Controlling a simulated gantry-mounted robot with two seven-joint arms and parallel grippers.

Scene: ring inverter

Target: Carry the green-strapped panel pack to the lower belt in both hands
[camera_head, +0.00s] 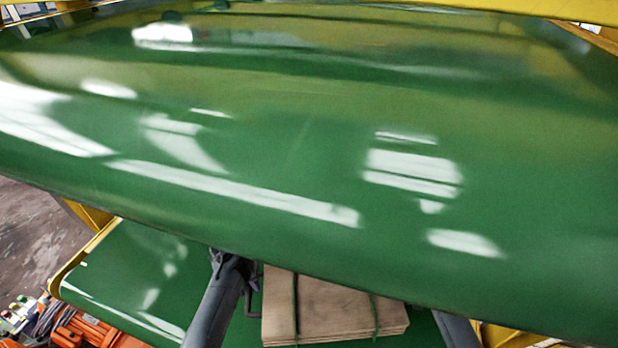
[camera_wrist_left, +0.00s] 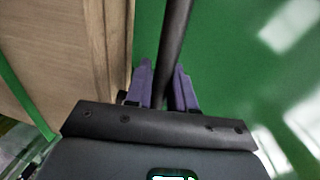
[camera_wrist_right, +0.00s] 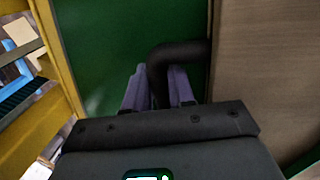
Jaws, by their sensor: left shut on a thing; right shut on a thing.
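The panel pack (camera_head: 325,308) is a flat stack of tan boards with green straps. It lies level over the green lower belt (camera_head: 125,268), partly hidden by the upper belt's edge; I cannot tell whether it touches the lower belt. My left gripper (camera_head: 240,266) is at the pack's left side. In the left wrist view, its purple fingers (camera_wrist_left: 161,82) are shut on a dark handle bar (camera_wrist_left: 174,40) beside the boards. In the right wrist view, my right gripper (camera_wrist_right: 158,85) is shut on the other dark handle (camera_wrist_right: 182,54), which bends toward the pack (camera_wrist_right: 262,70).
The glossy green upper belt (camera_head: 300,150) fills most of the head view and overhangs the pack. A yellow frame (camera_head: 88,255) edges the lower belt at left. Orange equipment (camera_head: 85,335) stands at lower left. The lower belt's left part is clear.

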